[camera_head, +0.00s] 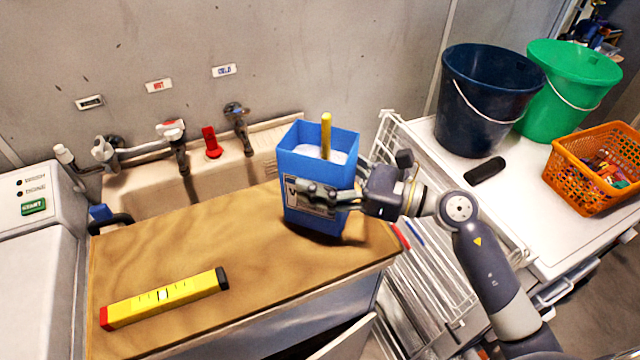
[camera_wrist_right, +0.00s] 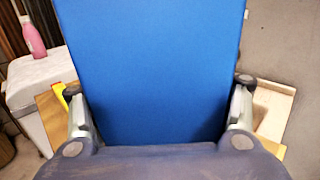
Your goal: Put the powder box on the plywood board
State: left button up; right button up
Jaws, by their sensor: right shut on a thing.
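The powder box (camera_head: 303,170) is a blue, open-topped box with white powder and a yellow stick in it. It is upright at the right part of the plywood board (camera_head: 200,255), which lies across the sink. My right gripper (camera_head: 325,195) is shut on the box from the right, one finger across its labelled front. In the right wrist view the blue box (camera_wrist_right: 150,70) fills the middle, between the two fingers (camera_wrist_right: 158,125). A dark shadow lies under the box; I cannot tell whether its bottom touches the board. My left gripper is not in view.
A yellow level (camera_head: 165,297) lies on the board's front left. The sink (camera_head: 230,170) with taps is behind. To the right, a white top holds a dark blue bucket (camera_head: 485,100), a green bucket (camera_head: 568,85), an orange basket (camera_head: 590,180) and a black object (camera_head: 486,170).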

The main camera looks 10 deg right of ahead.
jog(key=shift+w+f, duration=0.1)
jog(key=shift+f, duration=0.05)
notch_tip(320, 180, down, 2)
jog(key=shift+f, duration=0.5)
jog(key=shift+f, duration=0.1)
jog(key=o, duration=2.1)
jog(key=shift+f, duration=0.1)
